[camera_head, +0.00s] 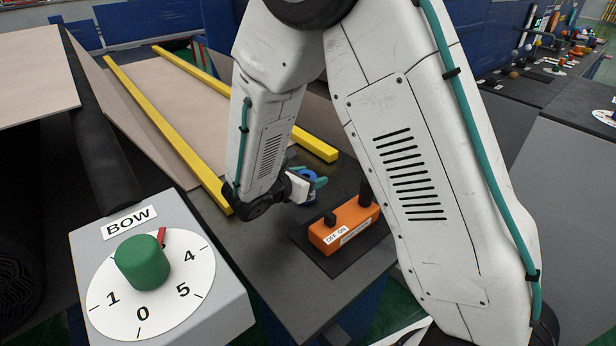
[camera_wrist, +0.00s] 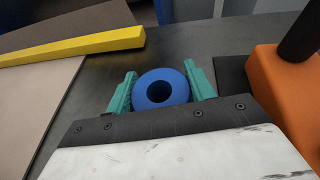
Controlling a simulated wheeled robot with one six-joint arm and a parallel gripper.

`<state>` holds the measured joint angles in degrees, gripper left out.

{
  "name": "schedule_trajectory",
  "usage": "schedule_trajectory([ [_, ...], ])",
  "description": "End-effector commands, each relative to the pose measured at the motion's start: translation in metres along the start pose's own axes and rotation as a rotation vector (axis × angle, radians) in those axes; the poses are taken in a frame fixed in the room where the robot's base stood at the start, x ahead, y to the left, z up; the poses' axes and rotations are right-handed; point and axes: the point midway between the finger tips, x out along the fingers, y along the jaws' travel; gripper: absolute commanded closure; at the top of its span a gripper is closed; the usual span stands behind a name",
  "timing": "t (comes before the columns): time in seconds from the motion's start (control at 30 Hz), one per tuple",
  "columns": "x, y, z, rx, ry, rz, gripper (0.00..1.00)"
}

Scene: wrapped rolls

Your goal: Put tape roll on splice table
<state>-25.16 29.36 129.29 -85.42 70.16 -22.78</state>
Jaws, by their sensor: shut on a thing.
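The tape roll is a blue ring with a dark hole; in the wrist view the tape roll (camera_wrist: 161,88) sits between the two teal fingers of my gripper (camera_wrist: 161,92). My gripper is shut on it. In the head view my gripper (camera_head: 308,183) is over the dark grey table, and a bit of the blue tape roll (camera_head: 309,175) shows between its fingers, partly hidden. The dark grey splice table (camera_head: 262,262) lies below. I cannot tell whether the roll touches its surface.
An orange switch box (camera_head: 345,224) with black knobs stands on a dark mat right of my gripper. Yellow rails (camera_head: 165,125) border a beige sheet (camera_head: 185,95) behind. A grey box labelled BOW (camera_head: 215,310) with a green dial stands at front left. Bare table lies between.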

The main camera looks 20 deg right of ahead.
Motion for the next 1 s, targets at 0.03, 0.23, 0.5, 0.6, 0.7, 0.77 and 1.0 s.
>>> schedule_trajectory([
  [0.03, 0.0, 0.001, 0.001, 0.002, -0.001, 0.001, 0.75],
  [0.23, -0.001, 0.001, 0.0, 0.001, -0.001, 0.002, 0.75],
  [0.5, 0.0, 0.001, -0.002, 0.0, -0.001, 0.002, 0.25],
  [0.6, 0.0, 0.001, -0.002, 0.0, -0.001, 0.002, 0.25],
  [0.7, -0.001, 0.001, -0.001, 0.001, -0.001, 0.002, 0.25],
  [0.77, -0.003, 0.001, 0.002, 0.002, -0.001, 0.003, 0.25],
  [1.0, -0.042, 0.002, 0.001, 0.001, -0.001, 0.008, 0.25],
])
